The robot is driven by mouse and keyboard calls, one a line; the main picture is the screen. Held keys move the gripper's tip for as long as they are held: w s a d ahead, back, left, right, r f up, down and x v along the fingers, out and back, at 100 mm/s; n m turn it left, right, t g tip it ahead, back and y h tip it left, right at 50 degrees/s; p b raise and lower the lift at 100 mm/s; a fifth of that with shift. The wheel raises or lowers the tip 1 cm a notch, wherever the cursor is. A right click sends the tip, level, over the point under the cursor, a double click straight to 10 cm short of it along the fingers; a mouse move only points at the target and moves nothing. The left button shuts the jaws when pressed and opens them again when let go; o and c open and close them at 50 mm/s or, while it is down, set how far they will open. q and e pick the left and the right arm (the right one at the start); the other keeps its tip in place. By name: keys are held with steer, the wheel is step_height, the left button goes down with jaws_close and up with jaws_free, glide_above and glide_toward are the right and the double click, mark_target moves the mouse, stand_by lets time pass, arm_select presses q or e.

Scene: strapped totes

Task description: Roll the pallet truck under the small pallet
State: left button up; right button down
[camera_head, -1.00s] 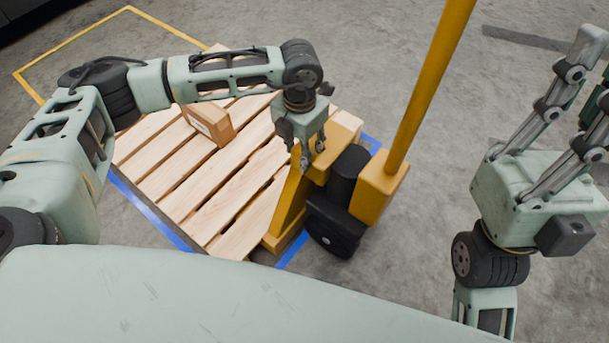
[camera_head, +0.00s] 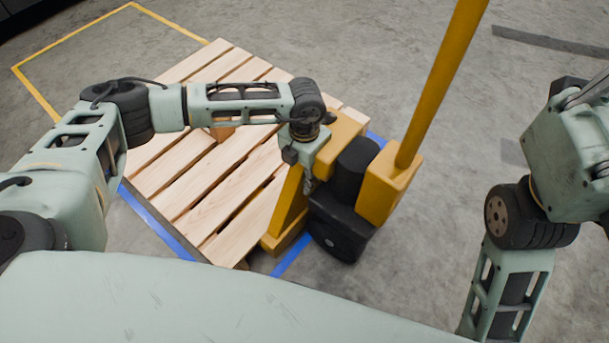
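The small pallet (camera_head: 217,190), of pale wooden slats, lies on the floor left of centre. The yellow pallet truck (camera_head: 380,190) stands at its right end, with a black wheel housing and an upright yellow handle (camera_head: 440,90). The truck's yellow frame touches or overlaps the pallet's near right edge; no forks show, so I cannot tell how far under they reach. My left gripper (camera_head: 308,184) points down over the truck's frame; its fingers overlap in this view and their opening is unclear.
Blue tape (camera_head: 157,222) marks the floor around the pallet. A brown box (camera_head: 222,133) on the pallet is mostly hidden behind my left arm. A yellow floor line (camera_head: 70,39) runs behind. The grey floor right of the truck is clear.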

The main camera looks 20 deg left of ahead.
arm_select(q)
steer(key=shift+f, duration=0.3)
steer(key=shift+c, duration=0.4)
jaws_close()
steer(key=shift+d, duration=0.1)
